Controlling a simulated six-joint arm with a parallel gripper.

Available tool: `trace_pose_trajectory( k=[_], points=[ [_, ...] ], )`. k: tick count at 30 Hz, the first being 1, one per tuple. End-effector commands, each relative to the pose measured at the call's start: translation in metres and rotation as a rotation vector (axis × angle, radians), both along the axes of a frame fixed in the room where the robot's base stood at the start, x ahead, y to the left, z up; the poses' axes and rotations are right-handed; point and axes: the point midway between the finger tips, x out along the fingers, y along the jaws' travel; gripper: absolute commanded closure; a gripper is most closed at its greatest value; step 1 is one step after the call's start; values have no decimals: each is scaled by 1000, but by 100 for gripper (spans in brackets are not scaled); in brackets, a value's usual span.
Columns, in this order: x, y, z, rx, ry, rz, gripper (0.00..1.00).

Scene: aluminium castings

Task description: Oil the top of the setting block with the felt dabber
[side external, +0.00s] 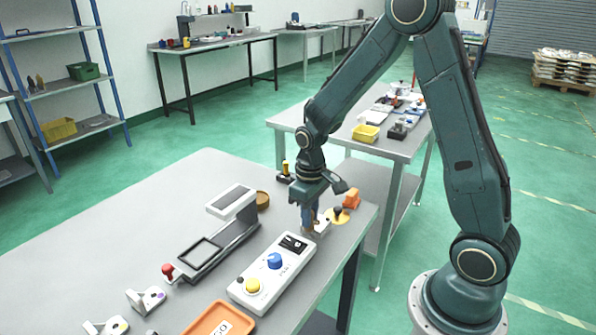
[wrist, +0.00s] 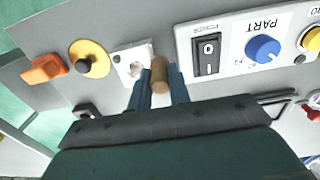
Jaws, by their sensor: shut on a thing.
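My gripper (side external: 309,222) is shut on a tan-brown cylinder, which I take to be the felt dabber (wrist: 160,76). In the wrist view the dabber stands between the two blue fingers (wrist: 160,88); in the side view it is mostly hidden by them. A small white block with a grey fitting (wrist: 131,66) is just beside the dabber's end and also shows in the side view (side external: 322,226). An orange block (side external: 351,198) is farther right. I cannot tell which of these is the setting block, nor whether the dabber touches anything.
A white control box (side external: 272,272) with a rocker switch, blue knob and yellow button is close by. A yellow disc with a black knob (wrist: 89,59) lies between the white and orange blocks. A gauge-like stand (side external: 218,245) is to the left. The grey table (side external: 110,240) is clear farther left.

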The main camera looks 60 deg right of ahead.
Motion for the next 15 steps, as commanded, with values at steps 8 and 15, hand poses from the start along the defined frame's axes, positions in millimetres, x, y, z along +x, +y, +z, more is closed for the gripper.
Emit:
trace_pose_trajectory(
  k=[8,15],
  points=[
    [6,-22,2,-1,-1,-5,100],
    [5,-44,1,-1,0,-5,100]
  ],
)
